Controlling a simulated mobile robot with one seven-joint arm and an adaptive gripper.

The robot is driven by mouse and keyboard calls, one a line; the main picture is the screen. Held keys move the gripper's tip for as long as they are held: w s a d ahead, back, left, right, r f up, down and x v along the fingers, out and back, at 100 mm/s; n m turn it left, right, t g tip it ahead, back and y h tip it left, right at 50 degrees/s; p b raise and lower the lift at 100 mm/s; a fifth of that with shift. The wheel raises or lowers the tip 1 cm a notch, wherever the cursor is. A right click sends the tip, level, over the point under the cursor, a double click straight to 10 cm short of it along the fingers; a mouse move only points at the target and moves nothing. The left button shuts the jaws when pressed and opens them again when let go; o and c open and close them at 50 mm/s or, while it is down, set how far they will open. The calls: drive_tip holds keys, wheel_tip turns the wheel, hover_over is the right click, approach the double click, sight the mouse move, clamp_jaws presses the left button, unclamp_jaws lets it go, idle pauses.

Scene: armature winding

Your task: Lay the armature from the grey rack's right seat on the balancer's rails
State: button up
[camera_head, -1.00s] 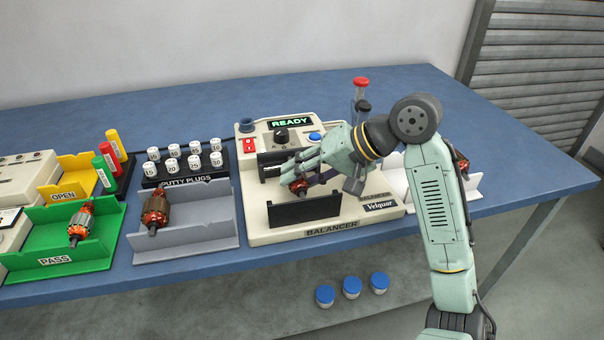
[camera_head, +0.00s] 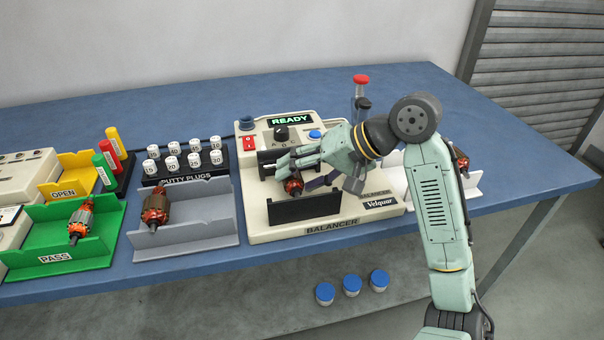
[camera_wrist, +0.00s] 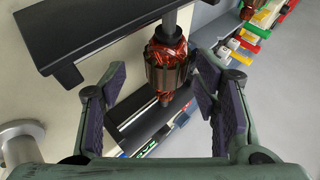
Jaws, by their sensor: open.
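The armature (camera_head: 293,187), with copper windings and a dark core, lies across the balancer (camera_head: 262,233), its shaft over the black rails (camera_head: 305,207). In the wrist view the armature (camera_wrist: 167,65) sits between the spread fingers, with a gap on each side. My gripper (camera_wrist: 165,88) is open around it; in the head view my gripper (camera_head: 296,170) hides part of the armature and the far rail. The grey rack (camera_head: 205,228) has an armature in its left seat (camera_head: 155,208); its right seat is empty.
The balancer display (camera_head: 290,121) reads READY. A red-topped post (camera_head: 361,92) stands behind my wrist. A green PASS tray (camera_head: 95,250) with an armature is at the left, and a white tray (camera_head: 473,180) at the right. Putty plugs (camera_head: 183,160) stand behind the grey rack.

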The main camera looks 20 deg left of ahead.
drive_tip(key=v, duration=1.2)
idle(0.4)
